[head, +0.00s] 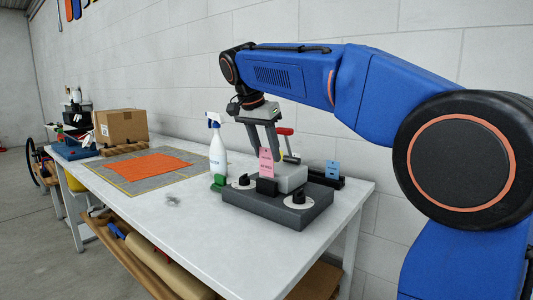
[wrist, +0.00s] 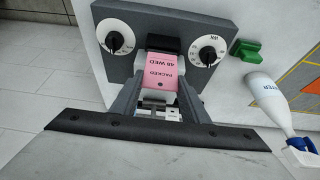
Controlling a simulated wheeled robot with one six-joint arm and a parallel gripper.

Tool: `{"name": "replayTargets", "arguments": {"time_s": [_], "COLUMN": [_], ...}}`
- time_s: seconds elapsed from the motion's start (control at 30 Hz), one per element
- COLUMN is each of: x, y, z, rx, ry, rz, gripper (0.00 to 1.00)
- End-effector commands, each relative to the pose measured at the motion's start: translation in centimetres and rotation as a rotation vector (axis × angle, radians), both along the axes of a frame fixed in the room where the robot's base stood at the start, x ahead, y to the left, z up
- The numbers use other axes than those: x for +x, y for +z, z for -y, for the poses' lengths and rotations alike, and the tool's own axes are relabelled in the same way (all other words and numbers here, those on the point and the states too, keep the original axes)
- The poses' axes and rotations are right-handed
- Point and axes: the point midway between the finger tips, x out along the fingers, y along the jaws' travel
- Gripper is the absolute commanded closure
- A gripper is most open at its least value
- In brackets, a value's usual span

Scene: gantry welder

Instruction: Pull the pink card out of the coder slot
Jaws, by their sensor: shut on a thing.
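The pink card (head: 266,163) stands upright with its lower edge at the black coder slot block (head: 267,187), on the front of the dark grey coder base (head: 287,212). In the wrist view the pink card (wrist: 161,72) shows its print, "PACKED 48 WED", below the black slot block (wrist: 163,43). My gripper (head: 266,150) is shut on the card, coming from above and behind. In the wrist view my gripper (wrist: 161,88) has one finger at each side of the card. How deep the card's edge sits in the slot is hidden.
Two white dials (wrist: 115,36) (wrist: 208,51) flank the slot. A spray bottle (head: 217,150) and a green block (head: 218,183) stand to the left. A blue tag (head: 332,169) and a red-handled lever (head: 285,131) are behind. An orange mat (head: 150,167) and cardboard box (head: 121,126) lie farther left.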

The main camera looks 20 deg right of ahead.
Motion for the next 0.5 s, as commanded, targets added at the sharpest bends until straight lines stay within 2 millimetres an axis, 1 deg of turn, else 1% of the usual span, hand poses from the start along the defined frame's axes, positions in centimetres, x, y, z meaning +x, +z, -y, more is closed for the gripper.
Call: {"name": "replayTargets", "arguments": {"time_s": [0.5], "x": [0.0], "y": [1.3], "z": [0.0], "rx": [0.001], "ry": [0.000], "rz": [0.001], "gripper": [0.83]}}
